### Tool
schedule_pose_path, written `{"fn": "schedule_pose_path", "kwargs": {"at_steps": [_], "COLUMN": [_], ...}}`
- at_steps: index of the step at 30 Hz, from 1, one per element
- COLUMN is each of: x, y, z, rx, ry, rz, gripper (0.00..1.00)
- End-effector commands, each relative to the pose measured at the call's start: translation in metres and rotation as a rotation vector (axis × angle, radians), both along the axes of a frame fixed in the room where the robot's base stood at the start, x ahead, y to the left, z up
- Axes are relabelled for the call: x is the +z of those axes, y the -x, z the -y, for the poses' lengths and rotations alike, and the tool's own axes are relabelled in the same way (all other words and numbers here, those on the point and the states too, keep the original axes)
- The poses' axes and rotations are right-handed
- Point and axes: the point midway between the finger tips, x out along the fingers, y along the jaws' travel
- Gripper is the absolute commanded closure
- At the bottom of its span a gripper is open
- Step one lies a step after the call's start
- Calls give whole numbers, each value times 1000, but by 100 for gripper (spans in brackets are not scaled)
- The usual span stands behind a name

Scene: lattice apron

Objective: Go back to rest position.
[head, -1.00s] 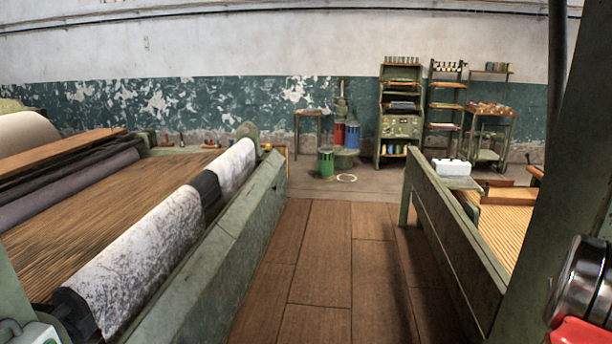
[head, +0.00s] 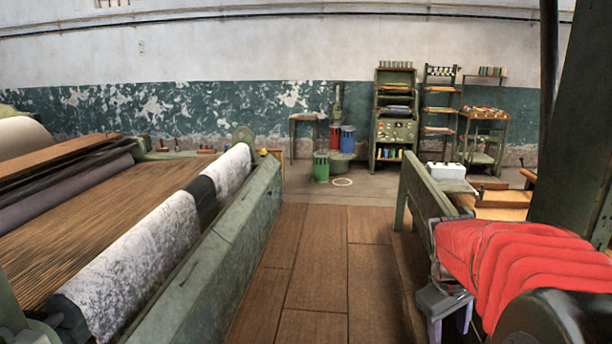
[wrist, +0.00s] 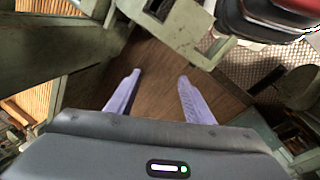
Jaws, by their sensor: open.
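My gripper (head: 450,325) shows at the lower right of the head view, at the end of my red-covered arm. It points down beside the green frame rail on the right. In the wrist view its two lavender fingers (wrist: 159,76) are spread apart with nothing between them. Brown plank floor (wrist: 155,95) shows below and between the fingers, and they touch nothing that I can see.
A loom with a white patterned roll (head: 150,250) stands at left. A green rail (head: 425,190) runs close by my arm at right, with a white box (head: 446,171) behind it. The plank aisle (head: 320,260) between is clear. Shelves (head: 395,115) stand far back.

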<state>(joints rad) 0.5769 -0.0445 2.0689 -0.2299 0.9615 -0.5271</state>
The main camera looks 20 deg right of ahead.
Motion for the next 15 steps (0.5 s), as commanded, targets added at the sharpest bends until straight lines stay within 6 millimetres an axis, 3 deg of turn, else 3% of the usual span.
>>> {"fn": "schedule_pose_path", "kwargs": {"at_steps": [3,15], "x": [14,42], "y": [-4,7], "z": [-36,-146], "rx": [5,2], "ry": [-2,-59], "rz": [57,239], "gripper": [52,52]}}
